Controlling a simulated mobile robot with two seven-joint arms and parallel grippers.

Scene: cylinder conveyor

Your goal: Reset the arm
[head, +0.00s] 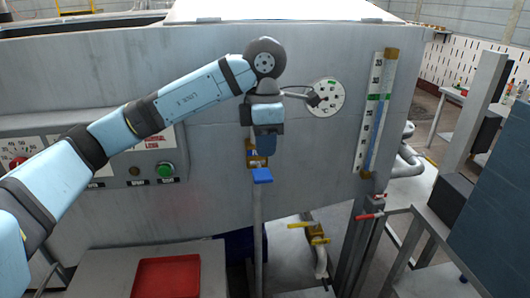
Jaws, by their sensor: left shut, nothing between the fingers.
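My left arm comes in from the left edge, pale blue with dark joints, and bends down at a round dark joint in the upper middle. My left gripper (267,150) hangs below its blue wrist, pointing down in front of the grey machine wall. It is shut and empty; its fingertips are small and hard to make out. A blue-topped lever (262,176) on a pale upright post shows just below the gripper. I cannot tell from this view how far apart they are in depth. My right arm and gripper are not in view.
The grey machine (215,185) fills the middle. It carries a round gauge (327,97), a vertical scale (378,110) and a panel with a green button (166,170). A red tray (166,277) lies below. Red (370,216) and yellow (318,234) valve handles sit lower right.

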